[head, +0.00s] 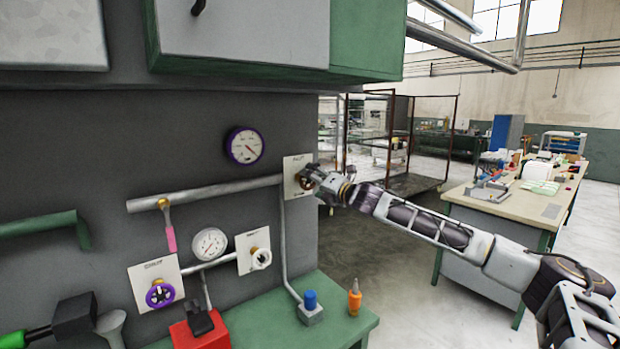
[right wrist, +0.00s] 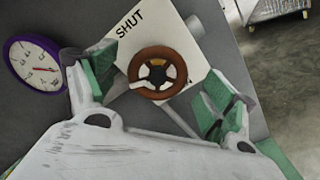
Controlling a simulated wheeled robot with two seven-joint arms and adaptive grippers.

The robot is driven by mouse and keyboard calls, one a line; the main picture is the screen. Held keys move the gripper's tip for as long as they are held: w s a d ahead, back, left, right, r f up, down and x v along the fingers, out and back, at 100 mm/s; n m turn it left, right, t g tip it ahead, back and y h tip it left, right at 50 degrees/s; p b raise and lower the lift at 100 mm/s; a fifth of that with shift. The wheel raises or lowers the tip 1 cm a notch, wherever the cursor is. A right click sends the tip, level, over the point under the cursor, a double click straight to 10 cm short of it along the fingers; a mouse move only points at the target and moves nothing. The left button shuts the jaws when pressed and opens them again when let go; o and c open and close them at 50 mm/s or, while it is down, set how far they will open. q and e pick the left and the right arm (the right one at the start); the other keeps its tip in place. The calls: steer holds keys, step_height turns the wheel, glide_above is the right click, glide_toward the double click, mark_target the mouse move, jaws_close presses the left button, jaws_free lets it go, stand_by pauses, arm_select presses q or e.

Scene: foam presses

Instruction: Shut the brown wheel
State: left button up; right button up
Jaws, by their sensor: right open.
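The brown wheel (right wrist: 158,73) sits on a white plate (right wrist: 190,50) marked SHUT in the right wrist view. My right gripper (right wrist: 160,97) is open, its green-padded fingers to the left and right of the wheel. I cannot tell whether the fingers touch the rim. In the head view the right gripper (head: 314,178) is at the white plate (head: 292,165) and hides most of the wheel. My left gripper is not in view.
A purple-rimmed gauge (head: 245,146) is left of the plate. Lower left are a white gauge (head: 209,244), a purple wheel (head: 160,293), a white wheel (head: 261,258) and a pink-handled lever (head: 170,238). A blue button (head: 310,299) and orange bottle (head: 354,297) stand on the green bench (head: 345,327).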

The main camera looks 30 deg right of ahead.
steer(key=shift+w+p, duration=0.45)
steer(key=shift+w, duration=0.65)
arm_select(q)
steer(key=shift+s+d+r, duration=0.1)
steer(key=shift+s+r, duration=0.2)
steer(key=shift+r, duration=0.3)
arm_select(e)
steer(key=shift+w+a, duration=0.1)
steer(key=shift+w, duration=0.15)
steer(key=c, duration=1)
